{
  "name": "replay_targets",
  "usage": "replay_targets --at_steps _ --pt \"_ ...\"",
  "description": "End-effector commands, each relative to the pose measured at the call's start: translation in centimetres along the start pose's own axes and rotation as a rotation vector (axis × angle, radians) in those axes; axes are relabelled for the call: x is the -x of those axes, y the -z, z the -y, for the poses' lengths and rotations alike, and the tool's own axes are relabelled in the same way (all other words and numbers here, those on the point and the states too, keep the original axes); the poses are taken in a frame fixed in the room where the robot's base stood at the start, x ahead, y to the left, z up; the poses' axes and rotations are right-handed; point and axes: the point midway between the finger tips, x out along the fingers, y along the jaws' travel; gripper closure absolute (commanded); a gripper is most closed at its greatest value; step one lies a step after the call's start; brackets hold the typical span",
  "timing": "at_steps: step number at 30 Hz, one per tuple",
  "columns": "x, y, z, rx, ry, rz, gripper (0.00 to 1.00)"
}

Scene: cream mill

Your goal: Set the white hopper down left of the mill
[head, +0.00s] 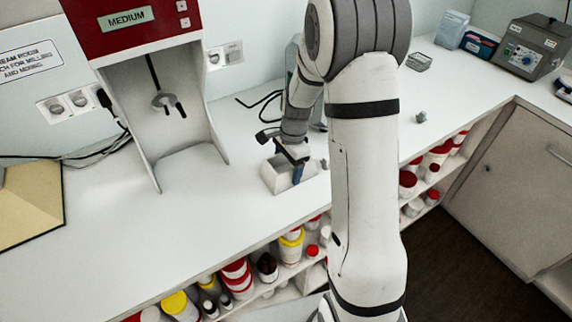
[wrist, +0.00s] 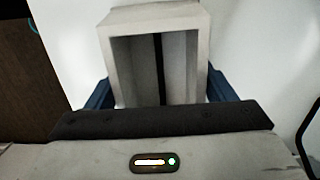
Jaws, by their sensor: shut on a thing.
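The white hopper (head: 273,181) is an open, box-like piece at the counter's middle, right of the mill. In the wrist view the hopper (wrist: 121,65) shows its open inside between blue fingers. My gripper (head: 297,173) is shut on it; in the wrist view the fingers (wrist: 158,95) flank its two sides. I cannot tell whether the hopper touches the counter or is held just above it. The mill (head: 133,35) is a tall machine with a red top marked MEDIUM and white side walls, standing at the back left. My arm hides part of the counter right of the hopper.
A tan board (head: 33,205) lies at the far left near cables (head: 100,150). Jars (head: 240,275) fill the shelf below the front edge. A grey device (head: 530,47) stands far right.

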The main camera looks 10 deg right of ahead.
Motion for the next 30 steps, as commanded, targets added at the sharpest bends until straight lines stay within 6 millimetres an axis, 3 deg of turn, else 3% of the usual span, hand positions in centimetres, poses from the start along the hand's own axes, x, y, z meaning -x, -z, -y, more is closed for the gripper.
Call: replay_targets --at_steps 8,9,16,26,30 --pt "-0.3 0.0 0.0 0.001 0.0 0.0 0.5" --pt "-0.2 0.0 0.0 0.001 0.0 0.0 0.2" --pt "-0.2 -0.1 0.0 0.001 0.0 0.0 0.02" --pt "0.4 -0.1 0.1 0.002 0.001 0.0 0.02" --pt "2.4 -0.1 0.1 0.002 0.005 -0.002 0.02"
